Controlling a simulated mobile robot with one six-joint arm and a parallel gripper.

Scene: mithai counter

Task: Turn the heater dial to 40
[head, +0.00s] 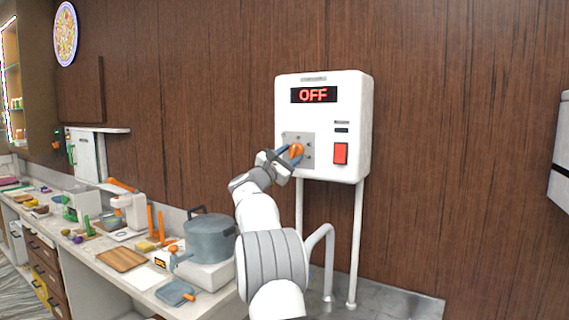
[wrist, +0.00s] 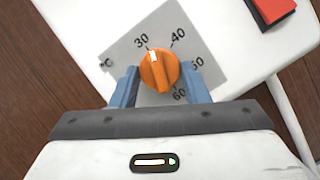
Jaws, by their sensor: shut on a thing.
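The white heater (head: 323,125) is mounted on the wood wall, and its red display (head: 313,95) reads OFF. The orange dial (head: 297,150) sits on a grey plate on its front. In the wrist view, the dial (wrist: 158,72) has a white mark pointing close to the 30, a little toward the 40 side. The numbers 30, 40, 50 and 60 run around it, with 50 and 60 partly covered. My gripper (head: 289,155) is shut on the dial, its blue fingers on either side of it, as the wrist view also shows (wrist: 160,84).
A red switch (head: 340,153) is right of the dial. White pipes (head: 358,240) run down below the heater. A counter at left holds a grey pot (head: 210,240), a wooden board (head: 121,259) and several small items. Another white unit (head: 560,150) is at the right edge.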

